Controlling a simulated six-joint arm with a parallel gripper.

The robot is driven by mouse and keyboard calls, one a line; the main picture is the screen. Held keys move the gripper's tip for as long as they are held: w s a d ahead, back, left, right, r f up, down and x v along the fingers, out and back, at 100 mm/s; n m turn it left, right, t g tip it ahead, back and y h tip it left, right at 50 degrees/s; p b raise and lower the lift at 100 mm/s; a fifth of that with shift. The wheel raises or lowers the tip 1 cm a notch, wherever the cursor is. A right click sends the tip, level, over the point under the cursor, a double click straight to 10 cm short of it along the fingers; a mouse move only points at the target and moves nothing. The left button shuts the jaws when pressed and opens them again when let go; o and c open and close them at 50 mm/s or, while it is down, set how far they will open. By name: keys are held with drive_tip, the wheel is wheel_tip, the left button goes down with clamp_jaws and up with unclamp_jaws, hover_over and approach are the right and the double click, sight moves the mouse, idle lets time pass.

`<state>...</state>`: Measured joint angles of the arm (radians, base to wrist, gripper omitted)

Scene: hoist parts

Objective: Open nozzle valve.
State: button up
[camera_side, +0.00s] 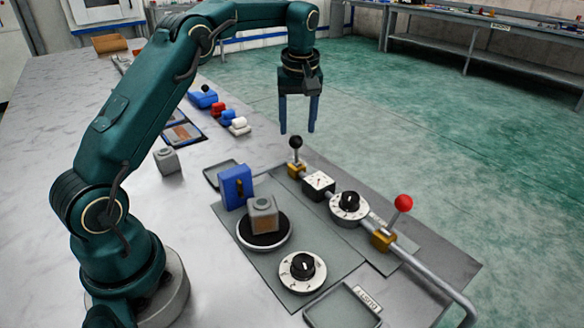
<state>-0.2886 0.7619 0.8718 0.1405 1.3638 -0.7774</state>
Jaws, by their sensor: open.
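My gripper (298,129) hangs open and empty with its two blue fingers pointing down. It is above and behind the pipe, close to the black-knobbed lever in the picture. Two lever valves sit on a grey pipe (430,272). One has a black ball knob (296,143) on an upright stem over a brass body (297,170). The other has a red ball knob (403,203) on a stem leaning slightly right over a brass body (384,240). The red-knobbed valve is nearer the pipe's bent end. No readable label tells which is the nozzle valve.
In front stand a grey block (263,213) on a round plate (243,238), a blue block (235,186) and another dial (302,271). An empty tray (309,318) lies near the front edge.

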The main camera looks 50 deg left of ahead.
drive_tip(key=shift+a+v, duration=0.15)
drive_tip(key=shift+v, duration=0.7)
drive_tip(key=shift+a+v, duration=0.15)
drive_tip(key=shift+v, duration=0.7)
drive_tip(key=shift+w, duration=0.1)
